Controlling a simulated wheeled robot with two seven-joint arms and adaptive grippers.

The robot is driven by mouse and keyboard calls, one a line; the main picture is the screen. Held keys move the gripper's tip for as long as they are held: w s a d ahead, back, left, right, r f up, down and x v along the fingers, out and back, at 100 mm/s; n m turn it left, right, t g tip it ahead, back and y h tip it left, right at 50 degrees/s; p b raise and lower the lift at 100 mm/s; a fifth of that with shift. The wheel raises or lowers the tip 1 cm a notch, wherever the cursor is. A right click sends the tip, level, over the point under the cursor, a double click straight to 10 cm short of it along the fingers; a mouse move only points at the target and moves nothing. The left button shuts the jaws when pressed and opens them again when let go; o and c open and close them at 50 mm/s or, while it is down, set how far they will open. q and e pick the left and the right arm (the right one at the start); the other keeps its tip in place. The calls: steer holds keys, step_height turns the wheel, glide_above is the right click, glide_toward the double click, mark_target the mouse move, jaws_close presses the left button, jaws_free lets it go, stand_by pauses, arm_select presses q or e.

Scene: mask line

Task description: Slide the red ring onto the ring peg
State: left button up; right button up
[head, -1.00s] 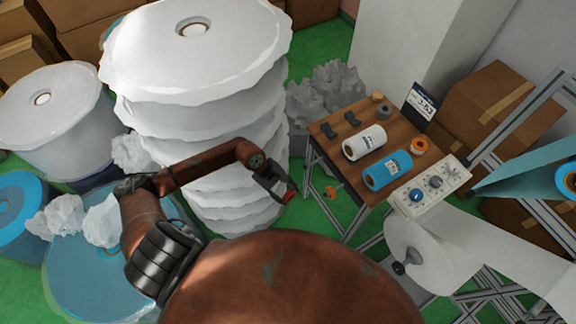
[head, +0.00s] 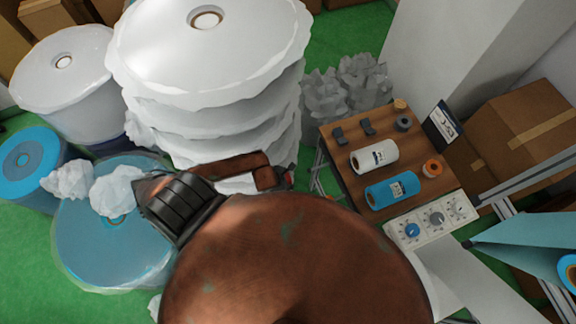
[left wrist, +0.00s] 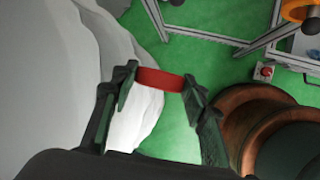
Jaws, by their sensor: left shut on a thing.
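My left gripper (head: 286,180) is mostly hidden behind my own brown body in the head view, left of the wooden table. In the left wrist view, my left gripper (left wrist: 160,84) is shut on the red ring (left wrist: 160,80), which spans between its two fingertips. The ring is held above the green floor, beside white wrapped material. In the head view only a small red bit shows at the gripper. I cannot pick out the ring peg with certainty in either view. My right gripper is not in view.
The wooden table (head: 420,150) carries a white roll (head: 375,157), a blue roll (head: 392,190), an orange spool (head: 433,168) and small dark holders. A control panel (head: 436,219) sits at its front edge. A tall wrapped white stack (head: 210,65) stands left.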

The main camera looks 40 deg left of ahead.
mark_target(308, 171)
arm_select(q)
steer(key=shift+w, duration=0.2)
steer(key=shift+w+d, duration=0.15)
steer(key=shift+w, duration=0.05)
steer(key=shift+w+d, duration=0.15)
steer(key=shift+w, duration=0.05)
steer(key=w, duration=0.1)
steer(key=w+d, duration=0.1)
steer(key=shift+w+d, duration=0.25)
steer(key=shift+w, duration=0.1)
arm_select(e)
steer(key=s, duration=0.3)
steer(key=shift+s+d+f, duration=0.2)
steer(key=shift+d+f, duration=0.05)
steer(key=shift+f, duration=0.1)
arm_select(q)
steer(key=shift+b, duration=0.3)
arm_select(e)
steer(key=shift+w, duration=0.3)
